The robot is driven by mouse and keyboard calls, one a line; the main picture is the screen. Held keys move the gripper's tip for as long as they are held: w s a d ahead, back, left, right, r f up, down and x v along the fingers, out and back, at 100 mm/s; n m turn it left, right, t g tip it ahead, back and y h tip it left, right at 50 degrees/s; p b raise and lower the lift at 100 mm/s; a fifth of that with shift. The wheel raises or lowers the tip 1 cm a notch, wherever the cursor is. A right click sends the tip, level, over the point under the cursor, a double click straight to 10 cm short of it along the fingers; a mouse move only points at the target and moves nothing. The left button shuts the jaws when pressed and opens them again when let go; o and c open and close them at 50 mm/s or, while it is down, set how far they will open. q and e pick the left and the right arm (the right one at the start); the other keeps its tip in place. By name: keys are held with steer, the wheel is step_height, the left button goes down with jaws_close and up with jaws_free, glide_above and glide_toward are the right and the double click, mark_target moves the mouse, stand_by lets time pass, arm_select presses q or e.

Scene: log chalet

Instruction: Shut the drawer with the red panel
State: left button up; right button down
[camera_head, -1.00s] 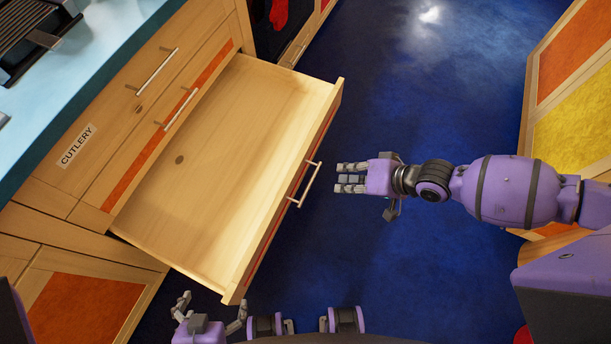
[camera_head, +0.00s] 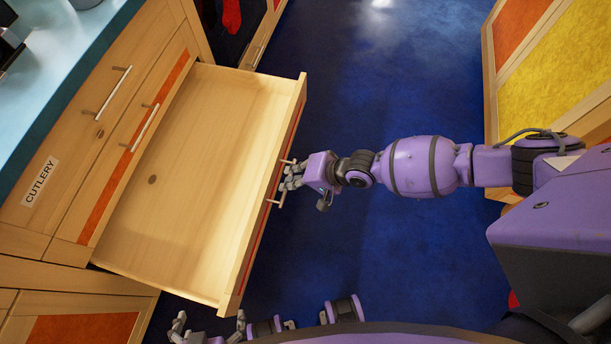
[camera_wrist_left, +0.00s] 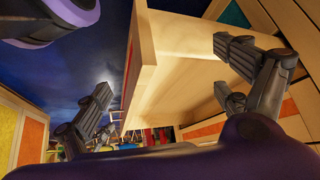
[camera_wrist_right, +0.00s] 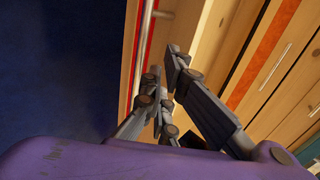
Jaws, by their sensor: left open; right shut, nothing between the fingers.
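The open drawer (camera_head: 200,190) juts far out of the cabinet below the CUTLERY drawer and is empty. Its front carries a thin strip of red panel (camera_head: 264,228) and a metal bar handle (camera_head: 282,182). My right gripper (camera_head: 289,180) is shut and empty at the drawer front, level with the handle; contact is hard to tell. In the right wrist view its fingers are beside the red panel (camera_wrist_right: 150,45) and handle (camera_wrist_right: 142,65). My left gripper (camera_head: 209,322) is open at the drawer's near front corner. That drawer corner (camera_wrist_left: 145,65) shows between its spread fingers in the left wrist view.
The closed CUTLERY drawer (camera_head: 75,150) lies under a blue countertop (camera_head: 60,90). A cabinet with an orange panel (camera_head: 85,328) stands at the near left. A cabinet with yellow and orange panels (camera_head: 555,70) stands at the right. Blue floor (camera_head: 370,90) between them is clear.

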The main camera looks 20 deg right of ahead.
steer(key=shift+w+a+r, duration=0.15)
steer(key=shift+w+a, duration=0.4)
steer(key=shift+a, duration=0.3)
arm_select(q)
steer(key=shift+w+d+r, duration=0.1)
steer(key=shift+w+r, duration=0.4)
steer(key=shift+w, duration=0.3)
arm_select(e)
steer(key=shift+w+a, duration=0.15)
steer(key=shift+a, duration=0.05)
arm_select(q)
steer(key=shift+s+f, duration=0.1)
steer(key=shift+s, duration=0.05)
